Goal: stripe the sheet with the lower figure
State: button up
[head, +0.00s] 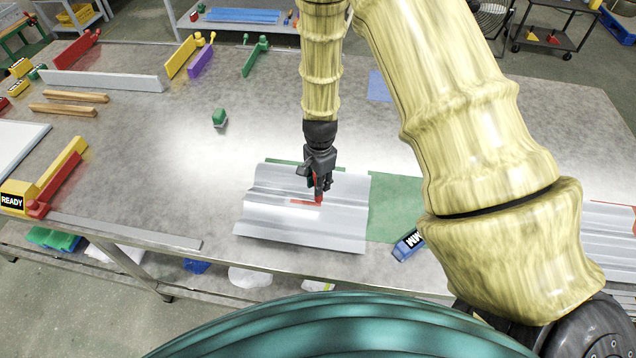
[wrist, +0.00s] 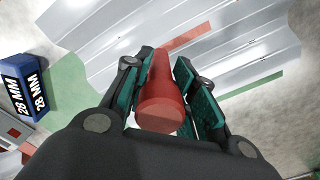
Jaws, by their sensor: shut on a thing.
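The silver corrugated sheet (head: 270,220) lies on the table in front of me, and it fills the top of the wrist view (wrist: 110,45). My gripper (head: 319,190) is over the sheet, shut on a red stick-like marker (wrist: 160,105) that points down at it. A short red stripe (head: 302,202) runs left from the marker's tip across the sheet; it also shows in the wrist view (wrist: 198,36). Whether the tip touches the sheet is hidden. A blue block (head: 408,245) stands right of the sheet, and its faces read "28 MM" in the wrist view (wrist: 24,90).
A green mat (head: 394,200) shows at the sheet's right and back edges. Another corrugated sheet (head: 608,220) lies at far right, partly behind my arm. A green-topped block (head: 219,117) stands back left. A yellow "READY" box (head: 14,199) is at far left.

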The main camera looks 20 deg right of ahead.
jog(key=shift+r+p, duration=1.3)
jog(key=shift+r, duration=2.05)
jog(key=shift+a, duration=0.1)
